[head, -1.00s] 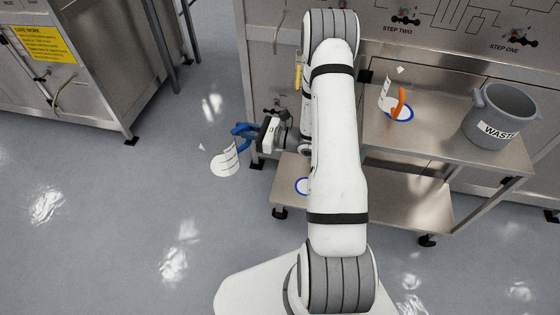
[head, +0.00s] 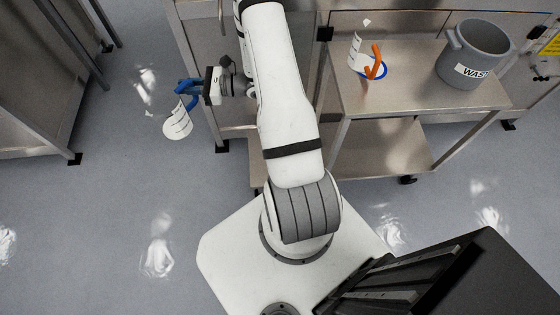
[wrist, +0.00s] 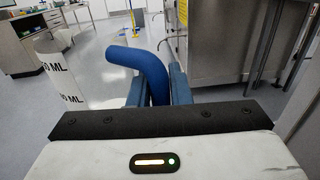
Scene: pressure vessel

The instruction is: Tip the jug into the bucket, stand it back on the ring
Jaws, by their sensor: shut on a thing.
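A white jug with black markings and a blue handle (head: 177,124) hangs over the floor at the left of the head view, seeming slightly tilted. My gripper (head: 191,91) is shut on its blue handle. In the wrist view the handle (wrist: 146,66) stands between the fingers and the white jug wall (wrist: 60,72) is at the left. A second white jug with an orange handle (head: 356,54) stands on the cart's top, on a blue-edged ring (head: 383,73). The grey bucket marked WASTE (head: 466,70) stands to its right, well away from my gripper.
The metal cart (head: 400,100) has a top and a lower shelf. A steel cabinet (head: 203,100) stands behind my gripper, and another stands at far left. Open grey floor lies at the left. A black panel covers the lower right.

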